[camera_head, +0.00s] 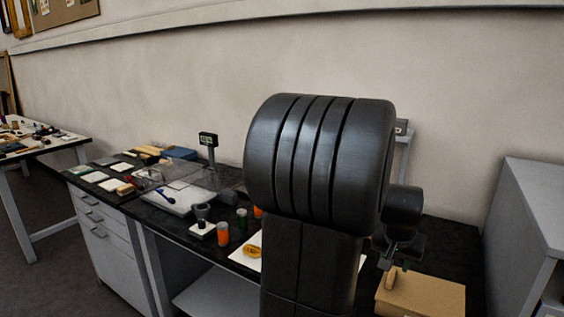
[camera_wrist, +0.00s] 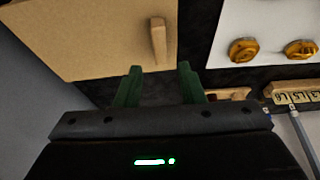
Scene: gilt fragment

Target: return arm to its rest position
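My arm is raised and blocks the middle of the head view. My gripper (camera_head: 388,262) is at the right of that view, above the bench near a tan wooden board or box lid with a small wooden handle (camera_head: 420,295). In the wrist view my gripper (camera_wrist: 160,67) has two green fingers standing apart with nothing between them. The tan lid (camera_wrist: 80,35) and its upright handle (camera_wrist: 158,42) lie beyond the fingers; the handle appears apart from them.
A white sheet (camera_wrist: 225,35) bears gold pieces (camera_wrist: 243,50); one gold piece also shows in the head view (camera_head: 252,251). Orange and green jars, a scale display (camera_head: 208,140) and trays crowd the dark bench. A grey cabinet (camera_head: 530,210) stands at right, the wall behind.

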